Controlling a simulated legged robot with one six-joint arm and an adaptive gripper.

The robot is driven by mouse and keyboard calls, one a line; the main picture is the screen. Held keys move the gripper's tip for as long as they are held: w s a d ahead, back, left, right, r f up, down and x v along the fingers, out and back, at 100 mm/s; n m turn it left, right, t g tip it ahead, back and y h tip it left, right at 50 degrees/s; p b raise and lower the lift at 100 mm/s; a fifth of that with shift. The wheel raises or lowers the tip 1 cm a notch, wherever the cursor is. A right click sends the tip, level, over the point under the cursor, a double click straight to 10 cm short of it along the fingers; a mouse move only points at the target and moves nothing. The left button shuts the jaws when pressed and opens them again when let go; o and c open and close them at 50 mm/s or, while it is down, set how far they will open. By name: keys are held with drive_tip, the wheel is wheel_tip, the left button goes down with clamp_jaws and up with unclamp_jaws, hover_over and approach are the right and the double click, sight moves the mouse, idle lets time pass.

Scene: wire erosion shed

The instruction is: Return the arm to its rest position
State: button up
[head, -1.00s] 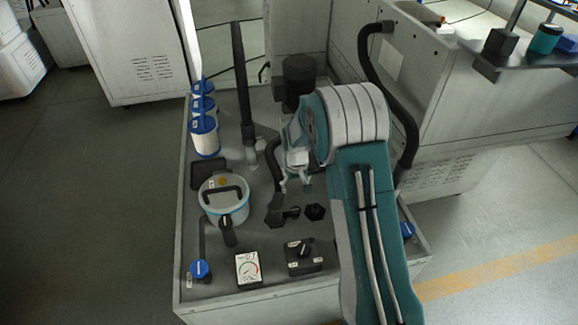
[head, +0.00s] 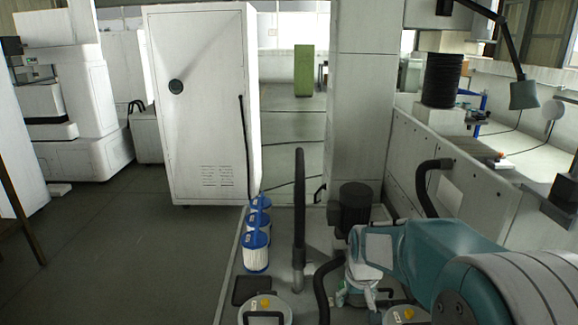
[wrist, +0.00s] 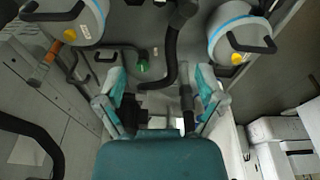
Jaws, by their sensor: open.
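A black hose (wrist: 172,50) and a small green knob (wrist: 143,66) lie beyond the fingers. The fingertips are partly hidden in the head view.
White filter cartridges with blue caps (head: 256,252) and an upright dark pipe (head: 299,215) stand left of my gripper. A black motor (head: 355,205) is just behind it. Lidded pots (head: 265,312) show at the bottom edge. A white cabinet (head: 200,110) stands behind.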

drive_tip(key=s+r+t, duration=0.1)
drive_tip(key=s+r, duration=0.3)
drive_tip(key=s, duration=0.4)
drive_tip(key=s+r+m+t, duration=0.1)
drive_tip(key=s+r, duration=0.3)
drive_tip(key=s, duration=0.3)
drive_tip(key=s+r+t, duration=0.1)
drive_tip(key=s+r, duration=0.3)
drive_tip(key=s, duration=0.4)
drive_tip(key=shift+s+r+t, duration=0.15)
drive_tip(key=shift+s+t, duration=0.15)
drive_tip(key=shift+o, duration=0.2)
drive_tip(key=shift+d, duration=0.1)
idle(1.9)
